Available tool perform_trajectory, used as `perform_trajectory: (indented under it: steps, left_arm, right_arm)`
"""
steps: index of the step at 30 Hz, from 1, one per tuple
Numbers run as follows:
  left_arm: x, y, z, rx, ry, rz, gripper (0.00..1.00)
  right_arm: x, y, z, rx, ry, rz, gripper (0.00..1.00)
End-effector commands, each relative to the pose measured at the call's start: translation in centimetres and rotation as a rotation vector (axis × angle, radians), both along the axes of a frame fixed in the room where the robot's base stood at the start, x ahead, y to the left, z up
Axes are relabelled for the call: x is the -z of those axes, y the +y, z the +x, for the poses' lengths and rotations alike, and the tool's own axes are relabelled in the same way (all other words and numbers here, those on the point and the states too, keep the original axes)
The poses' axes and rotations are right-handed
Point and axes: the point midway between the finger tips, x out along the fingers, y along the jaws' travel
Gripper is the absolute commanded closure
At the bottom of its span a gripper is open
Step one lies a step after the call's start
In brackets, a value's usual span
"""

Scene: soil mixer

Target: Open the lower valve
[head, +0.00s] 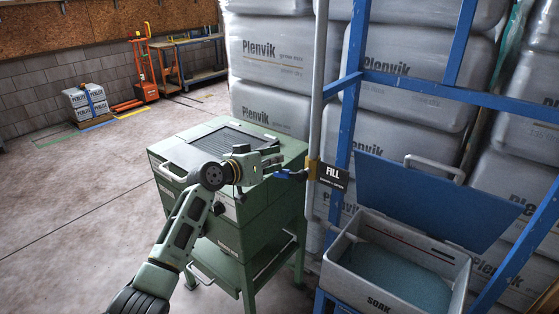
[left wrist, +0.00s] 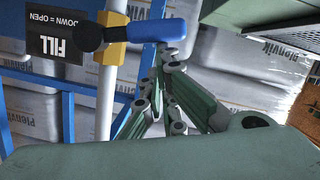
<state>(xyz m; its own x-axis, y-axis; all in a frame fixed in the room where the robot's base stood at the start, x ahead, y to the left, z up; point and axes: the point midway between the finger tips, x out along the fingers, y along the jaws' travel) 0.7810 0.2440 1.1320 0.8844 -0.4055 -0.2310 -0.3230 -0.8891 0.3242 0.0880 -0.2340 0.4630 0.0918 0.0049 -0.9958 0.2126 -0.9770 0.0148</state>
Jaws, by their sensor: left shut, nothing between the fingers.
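The valve has a blue lever handle (head: 288,174) that sticks out roughly level to the left of a grey vertical pipe (head: 317,100). A black sign (head: 333,175) reading "FILL" and, in the left wrist view, "DOWN = OPEN" is beside it. The handle (left wrist: 160,29) and its yellow collar (left wrist: 112,40) also show in the left wrist view, which is upside down. My left gripper (head: 277,156) is shut and empty, its fingertips (left wrist: 170,62) close to the handle's free end and just above it in the head view. I cannot tell whether they touch. My right gripper is not in view.
A green cabinet (head: 225,215) stands behind my left arm. A blue frame (head: 345,130) rises beside the pipe, with an open grey bin (head: 440,262) and its blue lid (head: 430,200) at lower right. Large Plenvik bags (head: 270,55) are stacked behind.

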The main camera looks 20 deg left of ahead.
Motion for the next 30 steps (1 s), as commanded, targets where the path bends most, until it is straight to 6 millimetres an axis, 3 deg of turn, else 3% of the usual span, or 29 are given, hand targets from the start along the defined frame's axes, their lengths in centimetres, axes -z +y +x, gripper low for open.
perform_trajectory:
  steps: [1, 12, 30]
  left_arm:
    - [1.1, 0.2, 0.1, -0.002, 0.015, -0.043, 1.00]
    - [4.1, 0.6, 0.3, 0.000, 0.136, -0.377, 1.00]
    - [8.6, -0.8, -0.3, -0.001, 0.328, -0.906, 1.00]
  right_arm:
    - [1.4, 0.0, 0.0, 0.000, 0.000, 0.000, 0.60]
    - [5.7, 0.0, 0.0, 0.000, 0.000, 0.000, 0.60]
    - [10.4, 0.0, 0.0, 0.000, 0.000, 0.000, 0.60]
